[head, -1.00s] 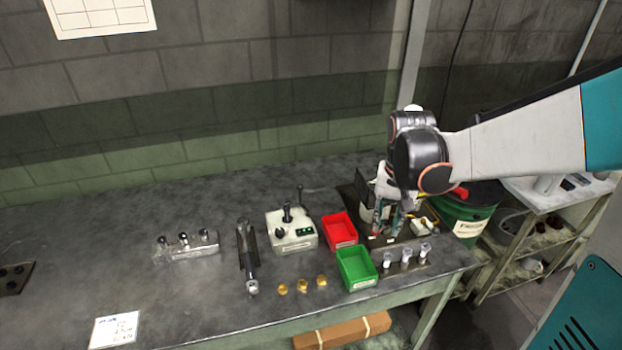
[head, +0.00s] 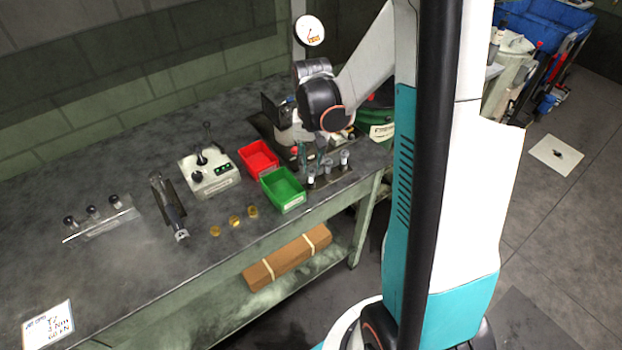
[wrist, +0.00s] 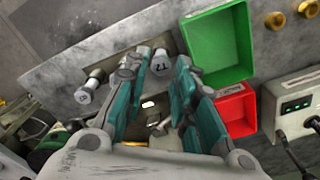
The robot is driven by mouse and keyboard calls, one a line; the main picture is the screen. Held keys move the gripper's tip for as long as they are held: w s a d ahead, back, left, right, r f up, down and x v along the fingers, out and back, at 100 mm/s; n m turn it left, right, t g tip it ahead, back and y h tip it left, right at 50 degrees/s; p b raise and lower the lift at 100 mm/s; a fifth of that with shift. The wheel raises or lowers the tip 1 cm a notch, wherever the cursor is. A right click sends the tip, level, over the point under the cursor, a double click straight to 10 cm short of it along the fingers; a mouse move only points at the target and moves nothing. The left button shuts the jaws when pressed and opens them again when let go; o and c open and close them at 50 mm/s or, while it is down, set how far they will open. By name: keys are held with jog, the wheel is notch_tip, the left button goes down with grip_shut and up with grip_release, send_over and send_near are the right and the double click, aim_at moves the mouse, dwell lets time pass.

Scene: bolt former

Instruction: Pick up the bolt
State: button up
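Several metal pieces with pale tops stand in a row on a plate at the bench's front right in the head view; I take them for the bolts. One bolt (head: 310,181) is at the left end, one (head: 328,165) in the middle and one (head: 344,158) at the right. In the wrist view, a bolt marked T2 (wrist: 161,64) shows between the tips of my gripper (wrist: 155,80), with space on both sides. Another bolt (wrist: 84,96) is left of the fingers. My gripper (head: 312,162) points down over the row, open and empty; its tips are partly hidden in the head view.
A green bin (head: 283,203) and a red bin (head: 248,169) stand beside the row. A control box (head: 213,184) with a lever is farther left. Brass pieces (head: 234,222) lie near the front edge. Another rack (head: 100,226) stands at far left. Dark machinery (head: 270,125) is behind.

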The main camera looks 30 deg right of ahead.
aim_at(311, 170)
notch_tip(311, 170, down, 5)
jog(key=shift+w+b, duration=0.1)
jog(key=shift+b, duration=0.95)
jog(key=shift+r, duration=0.1)
grip_shut()
notch_tip(311, 170, up, 20)
jog(key=p, duration=0.6)
